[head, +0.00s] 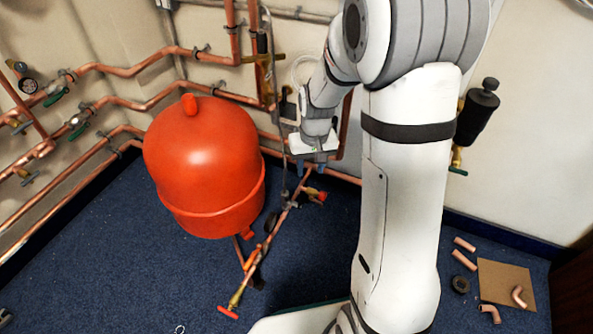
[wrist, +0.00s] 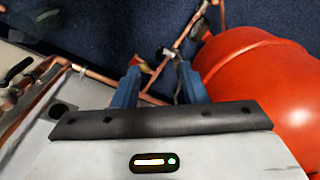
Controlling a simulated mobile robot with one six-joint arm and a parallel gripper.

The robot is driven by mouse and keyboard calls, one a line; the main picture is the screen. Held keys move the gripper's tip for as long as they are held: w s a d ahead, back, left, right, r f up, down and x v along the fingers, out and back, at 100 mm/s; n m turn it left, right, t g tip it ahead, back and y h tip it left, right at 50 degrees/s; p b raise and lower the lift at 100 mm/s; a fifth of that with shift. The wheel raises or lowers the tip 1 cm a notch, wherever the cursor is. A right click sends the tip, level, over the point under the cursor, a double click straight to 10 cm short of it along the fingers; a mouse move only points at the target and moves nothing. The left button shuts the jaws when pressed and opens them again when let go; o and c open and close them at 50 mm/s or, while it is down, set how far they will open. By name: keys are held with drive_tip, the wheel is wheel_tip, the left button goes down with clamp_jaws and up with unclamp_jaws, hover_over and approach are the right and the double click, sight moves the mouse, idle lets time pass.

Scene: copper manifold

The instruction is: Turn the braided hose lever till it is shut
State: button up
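A braided hose (head: 284,160) hangs down beside the copper pipe, right of the red tank. A valve with a red lever (head: 318,195) sits on the pipe near the hose's lower end; I cannot tell for certain that this is the hose's lever. My gripper (head: 311,169) points down just above this valve. In the wrist view my gripper (wrist: 158,70) has its two blue fingers apart, with nothing visibly clamped. The red lever (wrist: 144,67) shows near the left fingertip, and a grey fitting near the right one. I cannot tell whether either finger touches.
The red tank (head: 205,165) stands close left of my gripper. A pipe with a red-handled valve (head: 229,312) runs along the floor toward the front. Copper pipes (head: 150,105) line the wall. Loose copper pieces and a board (head: 506,282) lie at right.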

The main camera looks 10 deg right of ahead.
drive_tip(key=p, duration=0.2)
hover_over(302, 197)
wheel_tip(302, 197, down, 12)
drive_tip(key=f, duration=0.4)
drive_tip(key=w+f+p, duration=0.1)
drive_tip(key=f, duration=0.1)
drive_tip(key=shift+d+f, duration=0.2)
drive_tip(key=shift+d, duration=0.1)
wheel_tip(302, 197, down, 8)
drive_tip(key=b, duration=0.2)
drive_tip(key=shift+a+b, duration=0.15)
drive_tip(key=shift+b, duration=0.25)
clamp_jaws()
